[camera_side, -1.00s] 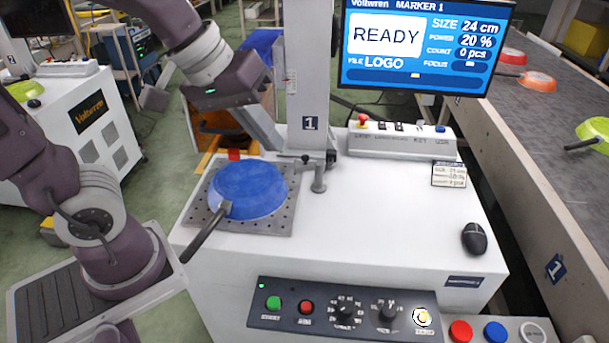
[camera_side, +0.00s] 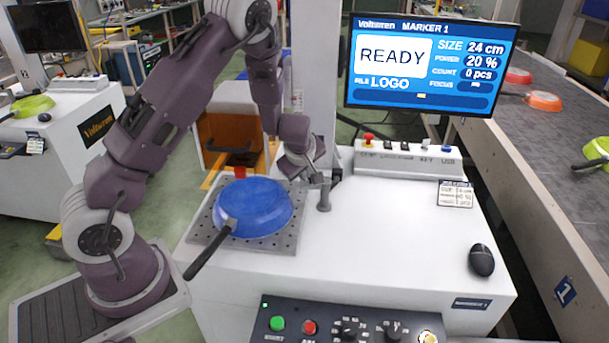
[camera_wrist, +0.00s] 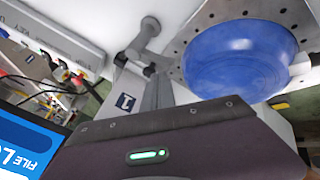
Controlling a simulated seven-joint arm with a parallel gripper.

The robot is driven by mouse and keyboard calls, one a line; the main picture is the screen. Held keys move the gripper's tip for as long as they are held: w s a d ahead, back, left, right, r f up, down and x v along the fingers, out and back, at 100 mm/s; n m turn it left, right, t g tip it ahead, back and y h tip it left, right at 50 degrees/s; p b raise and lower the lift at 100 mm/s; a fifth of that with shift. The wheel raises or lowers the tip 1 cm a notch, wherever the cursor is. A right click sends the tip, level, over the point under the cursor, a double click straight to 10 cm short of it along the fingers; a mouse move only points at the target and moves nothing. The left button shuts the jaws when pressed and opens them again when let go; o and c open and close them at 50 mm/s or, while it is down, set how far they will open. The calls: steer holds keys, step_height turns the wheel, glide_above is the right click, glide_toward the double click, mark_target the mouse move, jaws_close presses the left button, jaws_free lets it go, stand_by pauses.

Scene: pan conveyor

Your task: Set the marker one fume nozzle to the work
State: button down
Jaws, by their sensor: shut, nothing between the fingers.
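The fume nozzle (camera_side: 323,196) looks to be the short grey post with a side tube, just right of the perforated plate (camera_side: 285,243) on the white marker one bench. In the wrist view the nozzle (camera_wrist: 149,30) is at upper left. A blue pan (camera_side: 255,207) lies on the plate, its dark handle (camera_side: 210,250) pointing toward the front left. My gripper (camera_side: 303,172) is low at the back of the plate, close to the nozzle's tube; contact cannot be made out. It is shut and empty.
The marker column (camera_side: 313,70) stands right behind my gripper. The monitor (camera_side: 425,65) reads READY. A control box (camera_side: 408,160), a card (camera_side: 455,194) and a mouse (camera_side: 482,260) are to the right. The bench between nozzle and mouse is clear. A conveyor (camera_side: 560,140) carries pans.

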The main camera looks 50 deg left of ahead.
steer(key=shift+x, duration=0.8)
steer(key=shift+w+a+m, duration=0.4)
steer(key=shift+w+a, duration=0.05)
steer(key=shift+w, duration=0.05)
